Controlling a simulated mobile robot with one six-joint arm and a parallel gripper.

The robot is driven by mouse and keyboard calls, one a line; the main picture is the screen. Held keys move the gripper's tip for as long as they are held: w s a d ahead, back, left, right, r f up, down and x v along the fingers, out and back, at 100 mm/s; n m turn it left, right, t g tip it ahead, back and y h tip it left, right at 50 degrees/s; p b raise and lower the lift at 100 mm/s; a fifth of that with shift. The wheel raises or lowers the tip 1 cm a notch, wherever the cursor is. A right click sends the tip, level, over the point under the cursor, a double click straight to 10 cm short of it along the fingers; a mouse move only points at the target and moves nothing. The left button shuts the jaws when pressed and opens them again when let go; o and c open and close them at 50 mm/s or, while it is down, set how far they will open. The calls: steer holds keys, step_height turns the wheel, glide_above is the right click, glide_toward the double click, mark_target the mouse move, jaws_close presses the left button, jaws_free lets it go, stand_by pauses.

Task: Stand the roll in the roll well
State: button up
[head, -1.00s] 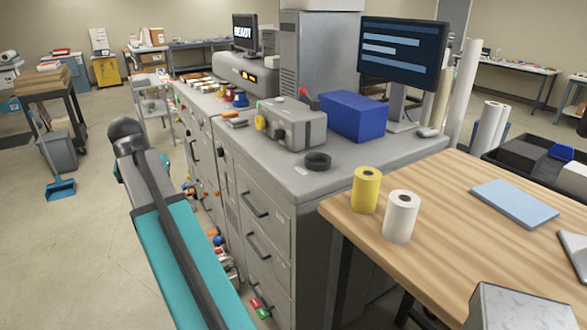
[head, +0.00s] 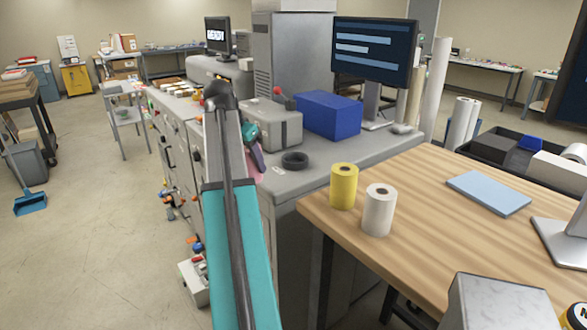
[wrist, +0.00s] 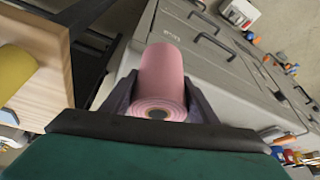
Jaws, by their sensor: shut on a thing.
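A pink roll (wrist: 163,80) is held between the two dark fingers of my gripper (wrist: 160,103) in the wrist view, its round end with a dark core facing the camera. In the head view my gripper (head: 256,160) is beside the grey cabinet's near edge, partly hidden by my arm; only a sliver of the pink roll (head: 259,178) shows. A black ring (head: 295,160), which looks like the roll well, sits on the cabinet top just right of my gripper. The roll is apart from it.
A yellow roll (head: 343,187) and a white roll (head: 379,210) stand on the wooden table (head: 420,230) at right. A grey box unit (head: 272,124) and a blue box (head: 329,115) stand behind the ring on the grey cabinet (head: 340,150). Open floor lies left.

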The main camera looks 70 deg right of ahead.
steer(key=s+d+r+m+g, duration=0.1)
steer(key=s+d+m, duration=0.2)
steer(key=s, duration=0.8)
steer(key=shift+s+d+r+m+g, duration=0.2)
steer(key=shift+d+r+m+g, duration=0.15)
steer(key=shift+d, duration=0.7)
steer(key=shift+d+y, duration=0.1)
steer(key=shift+y, duration=0.2)
steer(key=w+d+p, duration=0.2)
steer(key=d, duration=0.5)
steer(key=w+d+f+p, duration=0.1)
steer(key=w+d+p, duration=0.1)
steer(key=d, duration=0.5)
steer(key=shift+f, duration=0.25)
steer(key=shift+w, duration=0.1)
